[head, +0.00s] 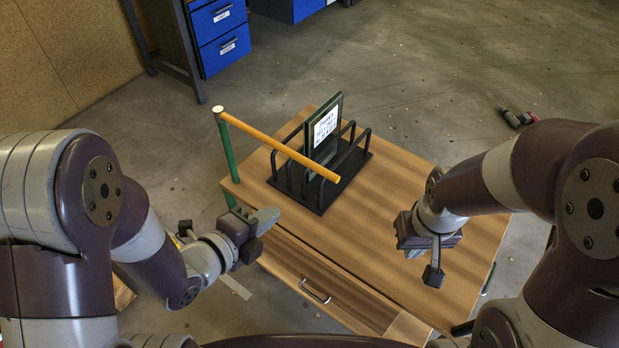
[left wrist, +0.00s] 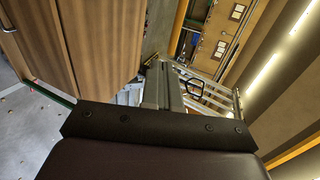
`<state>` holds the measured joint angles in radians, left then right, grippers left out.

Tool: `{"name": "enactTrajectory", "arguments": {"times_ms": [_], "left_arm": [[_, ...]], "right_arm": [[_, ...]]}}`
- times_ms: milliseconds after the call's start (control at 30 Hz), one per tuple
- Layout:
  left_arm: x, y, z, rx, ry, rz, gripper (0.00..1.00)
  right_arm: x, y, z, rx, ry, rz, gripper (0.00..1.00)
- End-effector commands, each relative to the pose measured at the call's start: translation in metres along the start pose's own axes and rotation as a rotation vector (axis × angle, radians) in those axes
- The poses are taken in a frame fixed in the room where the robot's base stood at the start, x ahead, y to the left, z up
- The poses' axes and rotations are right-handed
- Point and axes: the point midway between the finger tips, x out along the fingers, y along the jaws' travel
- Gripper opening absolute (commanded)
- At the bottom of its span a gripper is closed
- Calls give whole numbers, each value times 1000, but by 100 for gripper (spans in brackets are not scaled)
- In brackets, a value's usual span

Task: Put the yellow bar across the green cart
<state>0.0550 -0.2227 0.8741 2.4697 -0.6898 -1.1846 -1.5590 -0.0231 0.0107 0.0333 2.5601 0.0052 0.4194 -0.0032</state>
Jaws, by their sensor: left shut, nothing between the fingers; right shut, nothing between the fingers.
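The yellow bar (head: 285,149) runs from the top of a green post (head: 226,158) at the cart's left corner, sloping in the picture down to the right, over the black rack. Its right end appears free. The cart (head: 390,235) has a striped wooden top and a drawer front with a handle; green shows on its post. My left gripper (head: 258,232) is shut and empty beside the cart's front left edge, apart from the bar. It also shows in the left wrist view (left wrist: 168,92). My right gripper (head: 420,256) is shut and empty over the right part of the cart top.
A black rack (head: 318,188) on the cart top holds an upright green-edged panel (head: 327,125) with a white label. Blue drawers (head: 222,35) stand at the back left. A red and black tool (head: 516,117) lies on the floor at right. The floor behind the cart is mostly clear.

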Motion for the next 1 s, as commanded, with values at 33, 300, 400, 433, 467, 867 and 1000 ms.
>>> {"name": "enactTrajectory", "arguments": {"times_ms": [33, 300, 400, 433, 467, 867, 1000], "left_arm": [[0, 0, 0, 0, 0, 0, 0], [33, 1, -1, -1, 4, 2, 0], [56, 1, -1, -1, 4, 2, 0], [62, 0, -1, -1, 4, 2, 0], [69, 0, 0, -1, 3, 2, 0], [128, -19, 0, -2, -1, 0, 0], [134, -21, 0, -3, -1, 2, 0]], "right_arm": [[0, 0, 0, 0, 0, 0, 0], [2, 0, 0, 0, 0, 0, 0], [2, 0, 0, 0, 0, 0, 0], [1, 0, 0, 0, 0, 0, 0], [1, 0, 0, 0, 0, 0, 0], [-9, 0, -1, 0, 0, 0, 0], [-10, 0, -1, 0, 0, 0, 0]]}}
